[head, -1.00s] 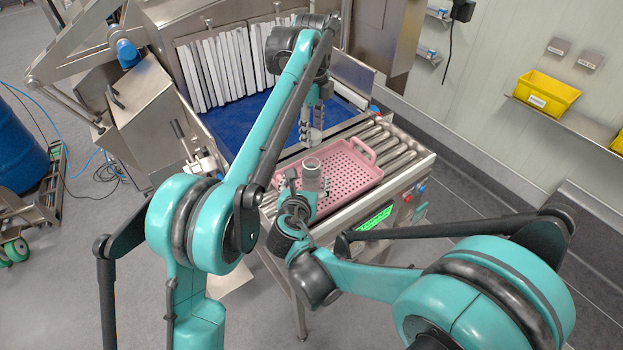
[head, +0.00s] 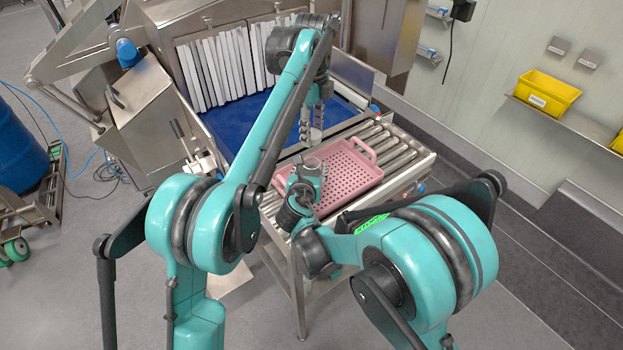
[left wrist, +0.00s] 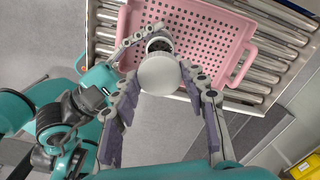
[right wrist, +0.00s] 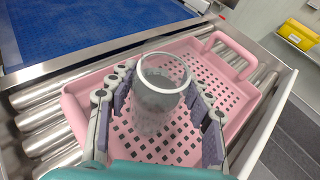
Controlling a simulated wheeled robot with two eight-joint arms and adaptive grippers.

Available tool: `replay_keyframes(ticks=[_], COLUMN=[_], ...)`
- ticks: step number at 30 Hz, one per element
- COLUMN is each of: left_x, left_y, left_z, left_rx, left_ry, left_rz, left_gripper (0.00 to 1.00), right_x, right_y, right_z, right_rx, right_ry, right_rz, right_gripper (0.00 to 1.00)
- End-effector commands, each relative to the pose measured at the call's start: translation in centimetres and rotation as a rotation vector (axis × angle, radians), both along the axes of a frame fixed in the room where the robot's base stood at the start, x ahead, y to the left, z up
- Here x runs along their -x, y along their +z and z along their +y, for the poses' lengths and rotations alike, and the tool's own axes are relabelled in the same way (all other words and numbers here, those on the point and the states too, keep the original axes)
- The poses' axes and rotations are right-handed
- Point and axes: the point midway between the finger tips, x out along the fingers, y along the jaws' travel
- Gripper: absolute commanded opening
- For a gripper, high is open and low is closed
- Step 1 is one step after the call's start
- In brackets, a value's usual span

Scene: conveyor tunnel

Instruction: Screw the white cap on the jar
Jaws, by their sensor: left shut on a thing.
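The white cap (left wrist: 160,75) is held between the fingertips of my left gripper (left wrist: 157,66). In the head view my left gripper (head: 315,130) points down with the cap, above and slightly behind the jar. The clear jar (right wrist: 161,95) stands upright and open-mouthed over the pink tray. Its rim also shows in the head view (head: 312,162), below the cap and apart from it. My right gripper (right wrist: 162,82) has its fingers on both sides of the jar. I cannot tell whether they press on it. In the head view my right gripper (head: 307,182) hides most of the jar.
The pink perforated tray (head: 368,152) lies on the roller conveyor (head: 400,148). A blue belt (head: 232,128) leads to white strip curtains behind. A yellow bin (head: 547,92) sits on the right wall shelf, clear of my arms.

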Motion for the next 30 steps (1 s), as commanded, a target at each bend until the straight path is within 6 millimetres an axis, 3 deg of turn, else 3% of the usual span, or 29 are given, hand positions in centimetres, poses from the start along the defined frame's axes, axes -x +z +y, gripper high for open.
replay_keyframes(ticks=[1,4,5,8,18,30], left_x=[0.0,0.0,0.0,0.0,-0.1,-0.2], left_y=[0.0,0.0,0.0,-0.3,-4.7,-5.0], left_z=[0.0,0.0,0.0,0.0,0.0,0.0], left_rx=[0.0,0.0,0.0,0.0,-0.002,-0.001], left_ry=[0.0,0.0,0.0,0.0,0.0,0.0], left_rz=[0.0,0.0,0.0,0.001,0.008,0.009], left_gripper=[0.31,0.31,0.31,0.31,0.31,0.31], right_x=[0.0,0.0,0.0,0.0,0.0,0.0], right_y=[0.0,0.0,0.0,0.0,0.0,0.0], right_z=[0.0,0.0,0.0,0.0,0.0,0.0], right_rx=[0.0,0.0,0.0,-0.001,-0.001,-0.001], right_ry=[0.0,0.0,0.0,0.0,0.0,0.0], right_rz=[0.0,0.0,0.0,0.001,0.001,0.001], right_gripper=[0.29,0.03,0.0,0.0,0.0,0.0])
